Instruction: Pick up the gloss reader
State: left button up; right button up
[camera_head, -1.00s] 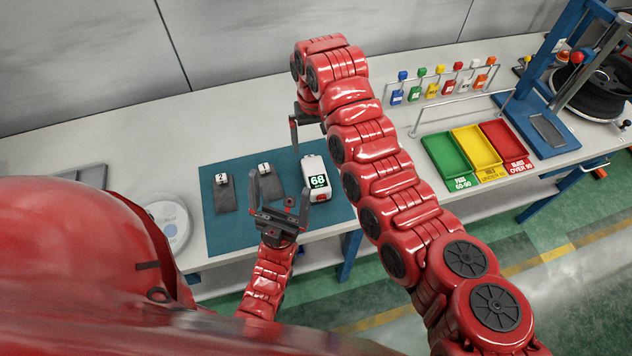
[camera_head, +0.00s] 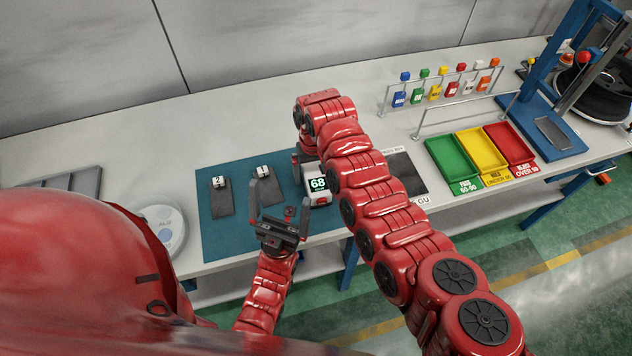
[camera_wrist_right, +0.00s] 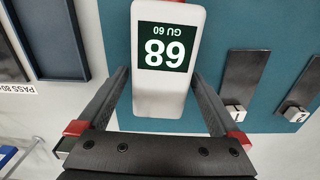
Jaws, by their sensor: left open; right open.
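The gloss reader (camera_head: 318,187) is a white block with a dark green display showing 68. It stands on the teal mat (camera_head: 221,238) in the head view, partly covered by my right arm. In the right wrist view the gloss reader (camera_wrist_right: 165,62) lies between the two open fingers of my right gripper (camera_wrist_right: 165,100), with a gap visible near the fingertips. My left gripper (camera_head: 270,207) is open and empty, in front of the mat's middle, left of the reader.
Two dark plates tagged 2 (camera_head: 222,197) and 1 (camera_head: 268,188) lie on the mat. Green (camera_head: 452,160), yellow (camera_head: 480,150) and red (camera_head: 509,144) trays stand to the right. A round white device (camera_head: 163,228) is at left.

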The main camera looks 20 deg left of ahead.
grip_shut()
dwell(0.3)
jog(key=shift+r, duration=0.1)
